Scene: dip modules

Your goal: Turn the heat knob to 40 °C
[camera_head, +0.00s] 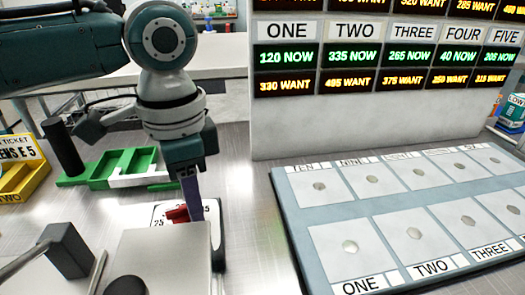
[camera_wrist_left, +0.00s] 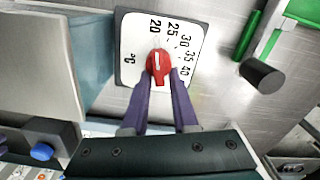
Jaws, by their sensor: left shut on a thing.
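The heat knob (camera_wrist_left: 158,66) is red with a white pointer mark. It sits on a white dial plate (camera_wrist_left: 128,62) marked 20, 25, 30, 35 and 40 with °C. In the left wrist view the pointer faces about the 20 mark. My left gripper (camera_wrist_left: 162,76) has its two purple fingers on either side of the knob, shut on it. In the head view the gripper (camera_head: 190,208) reaches down to the red knob (camera_head: 176,214), which it partly hides. My right gripper is not in view.
A light box-like block (camera_head: 165,262) stands right in front of the dial. A green tray (camera_head: 98,170) and yellow box (camera_head: 22,180) lie to the left. A slotted blue-grey board (camera_head: 290,222) lies right, below a display panel (camera_head: 340,125).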

